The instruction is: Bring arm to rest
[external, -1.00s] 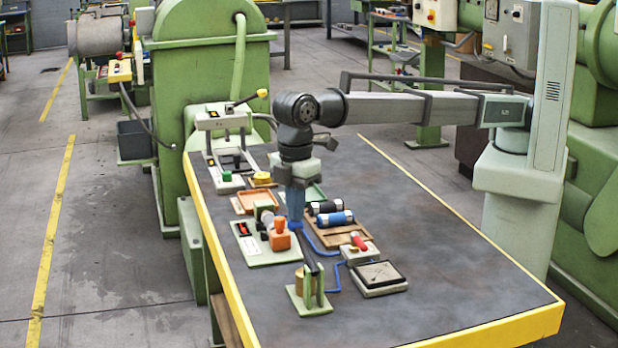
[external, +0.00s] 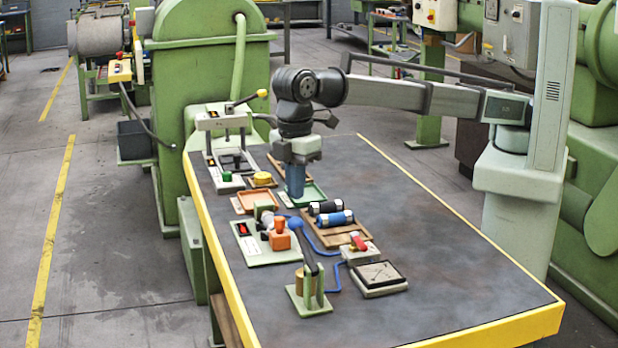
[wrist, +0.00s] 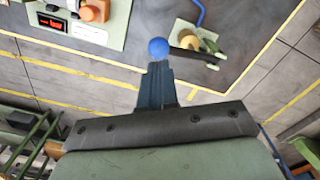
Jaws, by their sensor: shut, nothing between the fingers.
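My arm reaches in from the right over the dark bench. My gripper (external: 294,194) points down with its blue fingers together and nothing between them. It hangs above the bench near the green tray (external: 312,193). In the wrist view the shut gripper (wrist: 155,85) appears below a round blue knob (wrist: 158,48). That knob sits on a dark lever of a small green bracket (wrist: 192,37). In the external view the blue knob (external: 295,221) is lower than the fingertips, and I see a gap between them.
Around my gripper are an orange tray (external: 258,201), a wooden tray (external: 345,236) with black and blue cylinders, and a panel with an orange knob (external: 279,240). A framed pad (external: 378,275) lies nearer the front. The bench's right side is clear.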

